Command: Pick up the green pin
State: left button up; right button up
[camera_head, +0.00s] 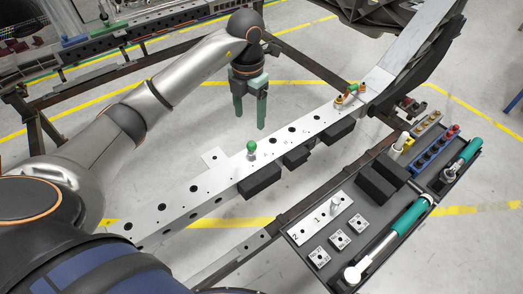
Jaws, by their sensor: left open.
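The green pin (252,149) stands upright in the metal chassis rail (205,194), its round green head on top and a metal shank below. My left gripper (250,124) hangs above and just behind the pin, with its two green fingers apart and pointing down. It is empty, and I see a gap between it and the pin. A second green-topped piece (353,88) sits farther along the rail, beside brass-coloured fittings. My right gripper is not in view.
Black blocks (260,181) are fixed along the rail's near side. A dark tool tray (370,240) at the right holds a numbered plate (320,217), small square blocks and green-handled tools (410,217). A dark frame (35,130) stands behind on the floor.

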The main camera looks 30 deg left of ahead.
pick_arm(q)
send_over(252, 143)
jog(key=f, duration=0.6)
jog(key=shift+s, duration=0.25)
jog(key=shift+w+f, duration=0.15)
jog(key=shift+f, duration=1.25)
jog(key=shift+w+f, duration=0.1)
jog(key=shift+f, duration=1.3)
grip_shut()
